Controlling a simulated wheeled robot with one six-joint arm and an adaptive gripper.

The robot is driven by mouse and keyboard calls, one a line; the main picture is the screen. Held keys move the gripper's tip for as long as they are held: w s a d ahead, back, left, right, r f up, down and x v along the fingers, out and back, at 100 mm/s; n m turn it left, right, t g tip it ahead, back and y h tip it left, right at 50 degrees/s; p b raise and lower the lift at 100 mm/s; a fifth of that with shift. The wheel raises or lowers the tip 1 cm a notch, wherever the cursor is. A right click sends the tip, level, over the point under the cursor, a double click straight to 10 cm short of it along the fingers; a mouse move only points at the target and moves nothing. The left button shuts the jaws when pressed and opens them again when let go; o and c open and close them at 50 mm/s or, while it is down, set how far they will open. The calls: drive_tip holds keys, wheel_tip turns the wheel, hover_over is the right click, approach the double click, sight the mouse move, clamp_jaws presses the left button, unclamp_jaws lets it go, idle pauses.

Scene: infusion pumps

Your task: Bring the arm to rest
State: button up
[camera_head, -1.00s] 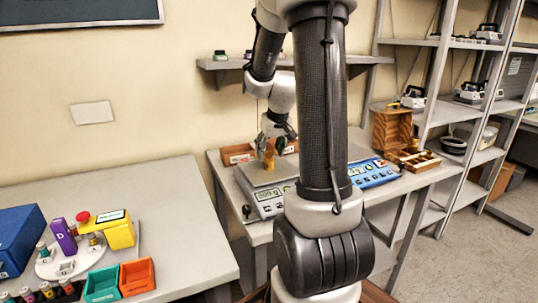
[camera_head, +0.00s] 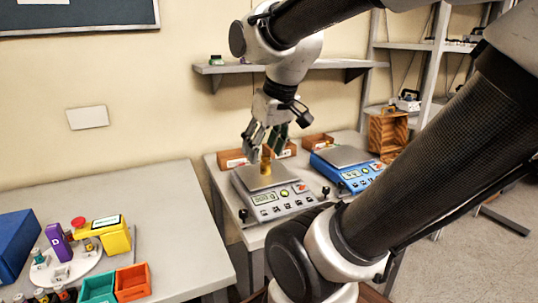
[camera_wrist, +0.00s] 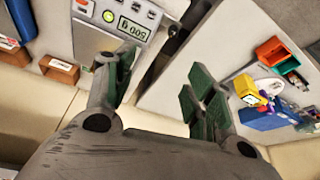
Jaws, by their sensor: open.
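My gripper (camera_head: 265,146) is open, with its fingers pointing down above the grey scale (camera_head: 295,207). A small brass-coloured weight (camera_head: 265,164) stands on the scale's pan, just below and between the fingertips in the head view. I cannot tell the exact gap between them. In the wrist view my gripper (camera_wrist: 158,80) has its fingers spread with nothing between them. The grey scale (camera_wrist: 85,42) shows at the top left there with a lit display. My arm rises from the gripper and bends across the right of the head view.
A blue scale (camera_head: 352,176) stands right of the grey one, with wooden boxes (camera_head: 388,132) behind. A wall shelf (camera_head: 300,65) is near my wrist.

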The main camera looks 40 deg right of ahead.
drive_tip(key=shift+n, duration=0.3)
drive_tip(key=s, duration=0.1)
drive_tip(key=s+a, duration=0.1)
drive_tip(key=s, duration=0.1)
drive_tip(key=shift+s+a+f, duration=0.3)
drive_tip(key=shift+s+f, duration=0.05)
drive_tip(key=shift+f, duration=0.05)
